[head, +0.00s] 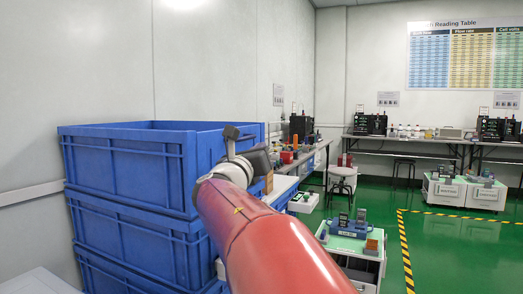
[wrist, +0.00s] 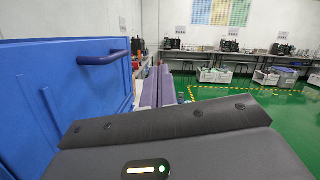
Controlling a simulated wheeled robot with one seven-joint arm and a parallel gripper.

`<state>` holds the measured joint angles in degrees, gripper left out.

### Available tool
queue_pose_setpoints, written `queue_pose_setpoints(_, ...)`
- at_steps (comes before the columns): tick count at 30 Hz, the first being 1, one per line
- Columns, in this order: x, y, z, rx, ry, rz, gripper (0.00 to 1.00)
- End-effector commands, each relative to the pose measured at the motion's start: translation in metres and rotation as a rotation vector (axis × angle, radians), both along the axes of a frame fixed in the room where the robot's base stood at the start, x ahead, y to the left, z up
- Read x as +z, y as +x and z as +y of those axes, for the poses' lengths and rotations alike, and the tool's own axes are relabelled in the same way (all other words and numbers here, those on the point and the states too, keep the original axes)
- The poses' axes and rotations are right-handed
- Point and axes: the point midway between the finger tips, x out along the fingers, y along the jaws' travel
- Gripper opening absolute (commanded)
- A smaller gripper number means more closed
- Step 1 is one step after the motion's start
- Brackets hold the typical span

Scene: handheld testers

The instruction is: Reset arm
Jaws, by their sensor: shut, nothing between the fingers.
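My red arm reaches forward from the bottom of the head view, with a pale wrist joint. My dark gripper (head: 263,160) is at its end, beside the right side of the stacked blue crates (head: 125,160). In the wrist view the two long purple-grey fingers of my gripper (wrist: 158,78) lie close together, shut, with nothing held. The dark gripper housing with a lit strip fills the bottom. The blue crate wall (wrist: 60,90) with a handle bar stands close on the left. My arm hides part of the crates and floor in the head view.
A side bench (head: 318,150) with equipment stands beyond my gripper, with a round stool (head: 343,172) near it. A white cart (head: 352,240) with devices is right of my arm. Green floor (head: 460,250) with striped tape is open at right. Benches line the back wall.

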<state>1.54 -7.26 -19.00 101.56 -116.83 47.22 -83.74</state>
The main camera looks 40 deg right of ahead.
Motion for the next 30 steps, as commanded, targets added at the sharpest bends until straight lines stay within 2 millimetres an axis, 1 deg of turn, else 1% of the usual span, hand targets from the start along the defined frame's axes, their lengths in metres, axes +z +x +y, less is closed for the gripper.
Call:
queue_pose_setpoints(1, -0.001, -0.004, 0.005, 0.001, 0.001, -0.001, 0.0)
queue_pose_setpoints(4, -0.001, -0.008, 0.011, 0.001, 0.001, 0.0, 0.0)
queue_pose_setpoints(13, -0.002, -0.01, 0.013, 0.0, 0.004, -0.002, 0.0)
queue_pose_setpoints(15, -0.006, -0.013, 0.014, 0.008, 0.04, -0.027, 0.0)
queue_pose_setpoints(17, -0.017, -0.018, 0.016, 0.021, 0.114, -0.078, 0.0)
queue_pose_setpoints(20, -0.05, -0.033, 0.024, 0.047, 0.336, -0.227, 0.0)
queue_pose_setpoints(21, -0.068, -0.04, 0.031, 0.054, 0.452, -0.307, 0.0)
queue_pose_setpoints(23, -0.098, -0.052, 0.044, 0.052, 0.645, -0.44, 0.0)
queue_pose_setpoints(24, -0.118, -0.059, 0.055, 0.042, 0.774, -0.526, 0.0)
queue_pose_setpoints(26, -0.149, -0.071, 0.074, 0.01, 0.966, -0.655, 0.0)
queue_pose_setpoints(27, -0.168, -0.079, 0.089, -0.021, 1.09, -0.74, 0.0)
queue_pose_setpoints(29, -0.198, -0.091, 0.113, -0.086, 1.27, -0.861, 0.0)
queue_pose_setpoints(30, -0.216, -0.099, 0.13, -0.141, 1.385, -0.943, 0.0)
